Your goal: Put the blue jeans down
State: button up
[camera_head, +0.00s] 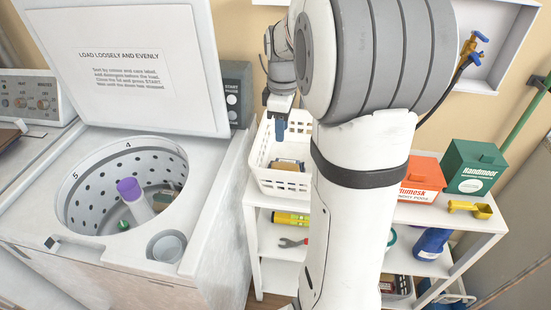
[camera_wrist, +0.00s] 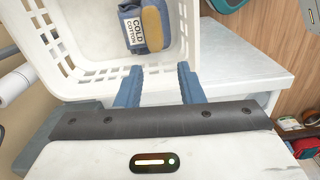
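The blue jeans (camera_wrist: 150,30) are a small folded blue bundle with a tan patch and a white "COLD COTTON" label. They lie inside the white laundry basket (camera_wrist: 82,88), and in the head view the bundle (camera_head: 287,165) shows low in the basket (camera_head: 282,184). My gripper (camera_wrist: 159,84) has two blue fingers set apart with nothing between them. In the wrist view the fingers reach over the basket's edge, apart from the jeans. In the head view my gripper (camera_head: 281,130) hangs above the basket; my arm hides part of the shelf.
The basket stands on a white shelf unit (camera_head: 452,218) with an orange box (camera_head: 423,175), a green box (camera_head: 473,168) and a yellow scoop (camera_head: 470,208).

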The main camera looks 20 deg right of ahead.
jog(key=s+a+m+t, duration=0.1)
jog(key=s+a+m, duration=0.4)
jog(key=s, duration=0.4)
jog(key=s+a+f+m+t, duration=0.1)
jog(key=s+a+m, duration=0.4)
jog(key=s+a, duration=0.3)
jog(key=shift+s+t, duration=0.4)
jog(key=shift+s, duration=0.35)
jog(key=shift+c, duration=0.4)
